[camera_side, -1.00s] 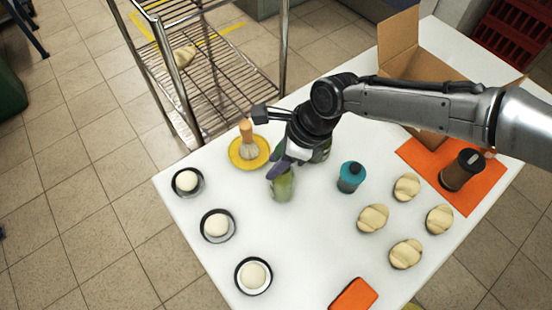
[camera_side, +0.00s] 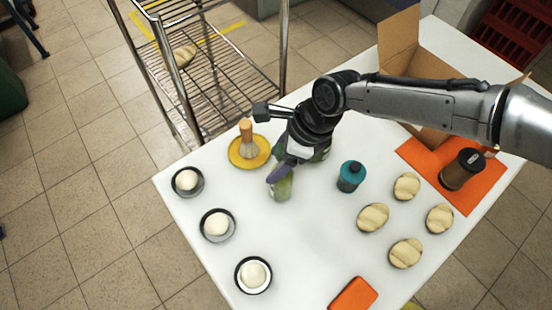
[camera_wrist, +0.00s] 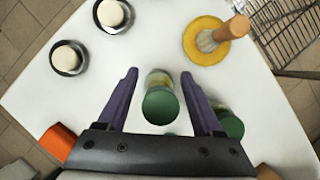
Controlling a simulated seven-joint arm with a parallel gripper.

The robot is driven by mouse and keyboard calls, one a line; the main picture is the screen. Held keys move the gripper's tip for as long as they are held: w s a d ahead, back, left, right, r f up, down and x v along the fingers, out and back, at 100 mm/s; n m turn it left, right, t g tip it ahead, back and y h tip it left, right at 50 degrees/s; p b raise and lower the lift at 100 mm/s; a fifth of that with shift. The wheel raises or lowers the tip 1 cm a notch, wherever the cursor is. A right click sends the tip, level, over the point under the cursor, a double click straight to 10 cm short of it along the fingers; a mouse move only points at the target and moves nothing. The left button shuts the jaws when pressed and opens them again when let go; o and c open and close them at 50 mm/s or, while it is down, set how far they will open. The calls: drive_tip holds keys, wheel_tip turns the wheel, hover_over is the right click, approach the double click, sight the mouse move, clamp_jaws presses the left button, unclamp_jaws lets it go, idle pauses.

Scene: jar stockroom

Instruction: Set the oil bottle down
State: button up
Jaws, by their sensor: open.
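The oil bottle, a yellow-green bottle (camera_side: 283,188), stands upright on the white table (camera_side: 320,235), below my gripper (camera_side: 277,174). In the wrist view its round green cap (camera_wrist: 160,105) shows between the two purple fingers of my gripper (camera_wrist: 158,76). The fingers are spread, with a gap on each side of the bottle. In the side view a finger and the gripper body hide its upper part. A second green-capped container (camera_wrist: 229,123) stands just right of the right finger in the wrist view; it is mostly behind my gripper in the side view.
A yellow plate (camera_side: 235,160) with a brush (camera_side: 247,138) is left of the gripper. Dark dishes with white balls (camera_side: 216,225) line the left edge.

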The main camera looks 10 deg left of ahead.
drive_tip(key=v, duration=1.1)
drive_tip(key=shift+r, duration=0.25)
drive_tip(key=shift+d+r, duration=0.1)
drive_tip(key=shift+d, duration=0.1)
drive_tip(key=d+r+n+t, duration=0.2)
drive_tip(key=d+r+n, duration=0.3)
drive_tip(key=d, duration=0.9)
drive_tip(key=d+r+n+t, duration=0.1)
drive_tip(key=d+r+n, duration=0.2)
drive_tip(key=d+r, duration=0.8)
drive_tip(key=s+d+f+n+t+h, duration=0.1)
drive_tip(key=s+d+f+n+h, duration=0.1)
drive_tip(key=s+d+n, duration=0.3)
drive_tip(key=s+d+f+n+t+h, duration=0.1)
drive_tip(key=s+d+f+n, duration=0.4)
drive_tip(key=s+d, duration=0.8)
drive_tip(key=d+h, duration=0.1)
drive_tip(key=d, duration=0.5)
drive_tip(key=shift+d+t, duration=0.3)
drive_tip(key=shift+d, duration=0.1)
